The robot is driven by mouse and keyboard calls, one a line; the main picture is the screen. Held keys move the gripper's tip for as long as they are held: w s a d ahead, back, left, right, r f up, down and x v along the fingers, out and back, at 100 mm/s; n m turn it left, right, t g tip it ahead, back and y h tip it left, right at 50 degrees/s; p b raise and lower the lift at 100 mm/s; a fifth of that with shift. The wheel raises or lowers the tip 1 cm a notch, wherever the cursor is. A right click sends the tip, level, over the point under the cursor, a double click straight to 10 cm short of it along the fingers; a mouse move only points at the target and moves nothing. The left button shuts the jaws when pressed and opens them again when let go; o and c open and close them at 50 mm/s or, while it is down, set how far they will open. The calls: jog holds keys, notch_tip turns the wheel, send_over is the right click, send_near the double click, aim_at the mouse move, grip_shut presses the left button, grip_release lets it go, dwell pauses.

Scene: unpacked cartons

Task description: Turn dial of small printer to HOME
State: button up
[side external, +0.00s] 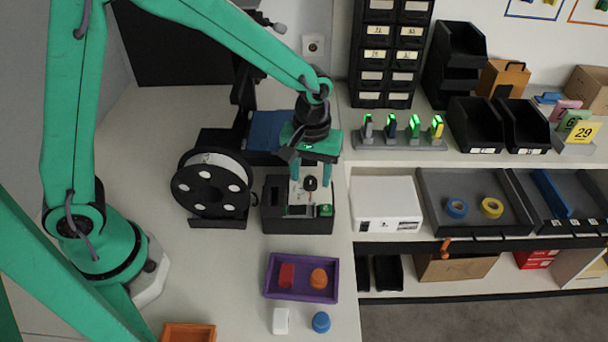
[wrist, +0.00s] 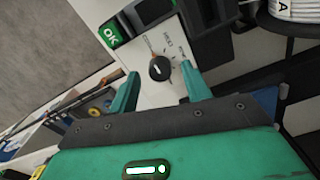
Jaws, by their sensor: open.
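The dial (side external: 311,184) is a small black knob on the pale panel of the small printer's dark control box (side external: 270,215). In the wrist view the dial (wrist: 160,69) is round and black, with small printed labels around it, too small to read surely. Its pointer direction is hard to tell; a short orange mark shows at its upper edge. A green OK button (wrist: 112,33) sits beside the panel. My gripper (side external: 312,178) is over the panel, pointing down. In the wrist view its green fingertips (wrist: 159,71) are apart, one on each side of the dial, with visible gaps.
A black filament spool (side external: 183,186) stands left of the control box. A white box (side external: 386,198) is close on the right. A purple tray (side external: 300,294) with a red and an orange piece lies in front. Bare table shows at the left (side external: 130,130).

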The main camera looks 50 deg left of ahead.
jog(key=shift+f, duration=0.5)
jog(key=c, duration=1)
